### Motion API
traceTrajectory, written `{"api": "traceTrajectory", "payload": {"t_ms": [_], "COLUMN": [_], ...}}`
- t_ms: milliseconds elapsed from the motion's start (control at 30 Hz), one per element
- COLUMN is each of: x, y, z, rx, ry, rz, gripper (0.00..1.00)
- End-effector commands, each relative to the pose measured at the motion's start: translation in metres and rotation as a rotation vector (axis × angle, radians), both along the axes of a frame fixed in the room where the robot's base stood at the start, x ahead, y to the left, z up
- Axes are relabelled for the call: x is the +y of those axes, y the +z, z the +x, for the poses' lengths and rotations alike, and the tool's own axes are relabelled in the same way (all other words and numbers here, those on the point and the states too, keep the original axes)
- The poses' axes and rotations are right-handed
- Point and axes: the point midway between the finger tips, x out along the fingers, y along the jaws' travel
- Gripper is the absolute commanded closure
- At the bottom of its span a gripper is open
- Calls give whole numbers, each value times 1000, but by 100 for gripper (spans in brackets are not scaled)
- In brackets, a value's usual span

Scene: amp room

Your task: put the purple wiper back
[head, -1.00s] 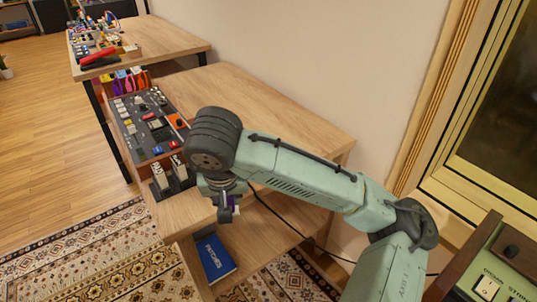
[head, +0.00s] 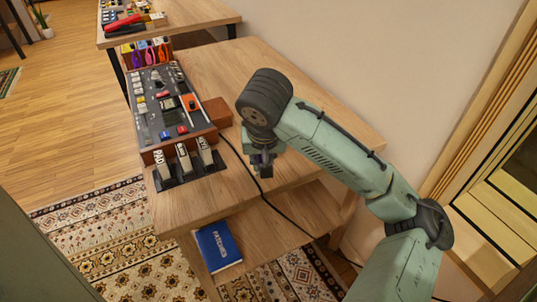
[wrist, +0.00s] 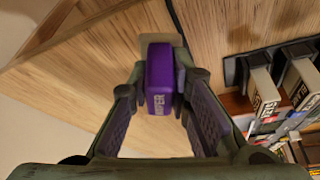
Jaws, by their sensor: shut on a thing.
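The purple wiper (wrist: 160,80) is held between the two fingers of my gripper (wrist: 161,112) in the wrist view. It is a purple block with pale lettering and a grey-tan piece at its far end. In the head view my gripper (head: 262,170) points down over the wooden bench, right of a black holder (head: 190,176); the wiper is hidden there. The holder stands at the bench's front corner, with pale lettered pieces upright in it. Part of it shows at the right of the wrist view (wrist: 233,72). I cannot tell whether a slot is empty.
A control panel (head: 160,108) with knobs and buttons sits behind the holder, beside a brown wooden block (head: 218,111). A black cable (head: 245,168) crosses the bench between holder and gripper. A blue book (head: 217,247) lies on the lower shelf. The bench top behind my gripper is bare.

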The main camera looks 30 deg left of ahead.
Motion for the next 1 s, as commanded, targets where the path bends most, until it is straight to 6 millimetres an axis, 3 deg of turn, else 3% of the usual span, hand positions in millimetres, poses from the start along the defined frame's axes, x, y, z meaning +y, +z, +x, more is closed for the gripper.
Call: {"api": "traceTrajectory", "payload": {"t_ms": [133,300,600,1000], "x": [10,15,15,15], "y": [-1,-4,-38,-44], "z": [30,44,44,44], "rx": [2,-1,1,1], "ry": [-2,0,0,0], "rz": [-1,-1,-1,1], "gripper": [100,100,100,100]}}
